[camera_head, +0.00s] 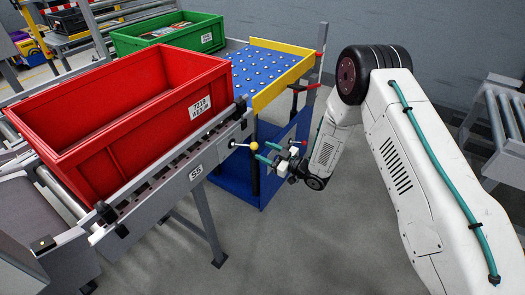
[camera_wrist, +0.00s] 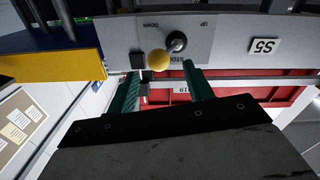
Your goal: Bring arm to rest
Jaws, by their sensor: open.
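My arm, white with black joints, reaches from the right of the head view, bending down toward the conveyor's end. My gripper (camera_head: 266,152) has two teal fingers, which stand apart with nothing between them that I can see being held. In the wrist view the gripper (camera_wrist: 162,70) points at a grey control panel (camera_wrist: 215,38). A yellow ball knob (camera_wrist: 158,60) on that panel appears between and just beyond the fingertips. In the head view the knob (camera_head: 254,145) sticks out just left of the fingers; whether they touch cannot be told.
A red crate (camera_head: 78,160) lies on the conveyor labelled S5 (camera_head: 196,172). A blue ball-transfer table (camera_head: 262,72) with a yellow edge stands behind, with a green crate (camera_head: 190,42) beyond. A roller stand (camera_head: 500,115) is at right. Grey floor between is clear.

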